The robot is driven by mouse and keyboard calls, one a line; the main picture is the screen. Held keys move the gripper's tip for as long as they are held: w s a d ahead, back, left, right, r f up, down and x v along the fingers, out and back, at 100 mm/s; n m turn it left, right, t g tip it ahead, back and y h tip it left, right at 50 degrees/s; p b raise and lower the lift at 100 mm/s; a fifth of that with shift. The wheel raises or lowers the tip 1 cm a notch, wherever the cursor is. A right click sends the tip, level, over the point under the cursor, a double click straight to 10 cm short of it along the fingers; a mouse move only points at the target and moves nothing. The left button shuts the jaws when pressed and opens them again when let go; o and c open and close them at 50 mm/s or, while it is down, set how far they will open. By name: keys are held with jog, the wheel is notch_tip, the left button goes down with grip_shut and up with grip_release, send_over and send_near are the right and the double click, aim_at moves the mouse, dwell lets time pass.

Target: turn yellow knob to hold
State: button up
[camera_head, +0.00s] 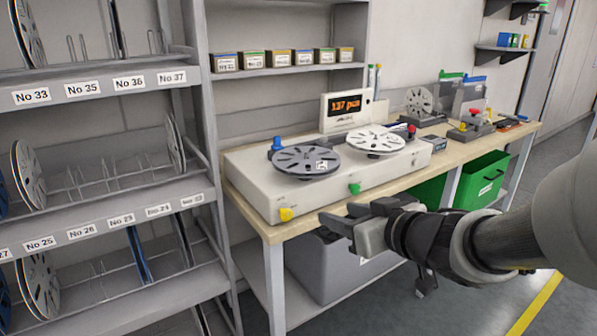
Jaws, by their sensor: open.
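The yellow knob (286,214) is at the lower left of the front face of a beige machine (320,198) on the bench. Small marks are around the knob, too small to read, so I cannot tell its setting. My gripper (338,228) is open, in front of the bench edge, to the right of and slightly below the knob. It is apart from the knob, and nothing shows between its fingers. A green knob (355,188) sits further right on the same face, above my gripper.
A grey reel (306,161) and a white reel (376,140) lie on the machine. A display (346,108) reads "137 pcs". A reel rack (110,232) stands close on the left. A grey bin (335,268) and a green crate (485,180) are under the bench (262,232).

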jog(key=s+a+f+g, duration=0.1)
jog(key=s+a+f, duration=0.1)
jog(key=y+p, duration=0.1)
jog(key=p, duration=0.5)
send_near(288, 214)
jog(key=shift+n, duration=0.4)
jog(key=b+x, duration=0.3)
jog(key=x, duration=0.4)
jog(key=shift+w+a+f, duration=0.15)
jog(key=shift+a+f, duration=0.05)
jog(key=shift+f, duration=0.05)
jog(key=shift+w+a+f, duration=0.1)
jog(key=shift+w+a, duration=0.15)
jog(key=shift+w, duration=0.2)
jog(key=c, duration=1)
